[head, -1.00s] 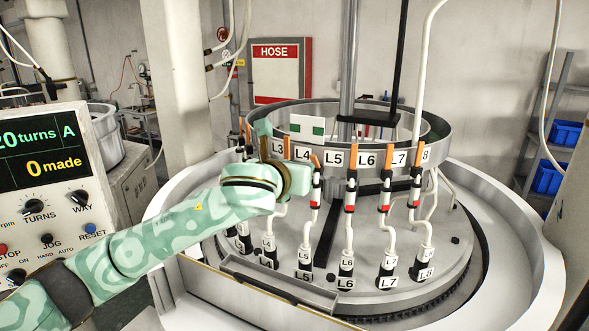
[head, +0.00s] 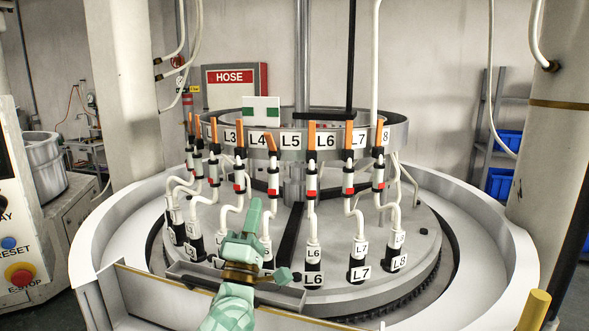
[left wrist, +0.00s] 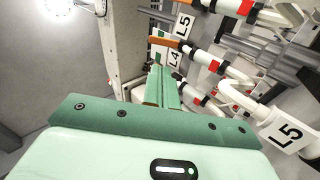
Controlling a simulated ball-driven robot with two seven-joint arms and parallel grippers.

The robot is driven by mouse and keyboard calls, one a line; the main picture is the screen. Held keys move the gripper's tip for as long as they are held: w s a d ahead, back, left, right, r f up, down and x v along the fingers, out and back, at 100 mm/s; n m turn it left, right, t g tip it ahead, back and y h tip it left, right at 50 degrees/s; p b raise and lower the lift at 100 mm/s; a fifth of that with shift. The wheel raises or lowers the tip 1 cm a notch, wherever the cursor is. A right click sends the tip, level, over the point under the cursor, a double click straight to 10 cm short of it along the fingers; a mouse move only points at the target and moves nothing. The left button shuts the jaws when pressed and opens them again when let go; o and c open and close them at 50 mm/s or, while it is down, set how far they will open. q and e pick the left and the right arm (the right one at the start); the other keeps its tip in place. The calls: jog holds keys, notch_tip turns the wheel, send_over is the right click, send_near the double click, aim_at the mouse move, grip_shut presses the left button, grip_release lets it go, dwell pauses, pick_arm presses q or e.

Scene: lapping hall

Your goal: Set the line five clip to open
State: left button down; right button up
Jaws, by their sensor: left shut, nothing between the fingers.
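The line five clip (head: 273,180) is a white body with black and red bands under the L5 label (head: 291,141) on the ring. Its orange lever (head: 270,143) leans, while the neighbouring L6 lever (head: 312,133) stands upright. In the left wrist view the L5 clip (left wrist: 203,60) and its orange lever (left wrist: 166,42) lie just beyond my fingers. My left gripper (head: 255,206) is shut and empty, in front of and below the clip, apart from it in the head view. It also shows in the left wrist view (left wrist: 163,86). It partly hides the L5 hose and base. My right gripper is not in view.
The L4 clip (head: 239,180) and L6 clip (head: 312,180) stand close on either side. White hoses run down to labelled black bases, such as L6 (head: 313,265). A metal trough (head: 190,272) lies below my arm. A control panel (head: 15,225) stands at the left.

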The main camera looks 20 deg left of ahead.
aim_at(269, 141)
pick_arm(q)
jog(key=shift+n, duration=0.3)
jog(key=p+x, duration=0.3)
jog(key=x, duration=0.9)
jog(key=shift+w+a+r, duration=0.15)
jog(key=shift+r, duration=0.25)
jog(key=shift+w+a+r, duration=0.1)
jog(key=shift+w+r, duration=0.25)
jog(key=shift+w, duration=0.1)
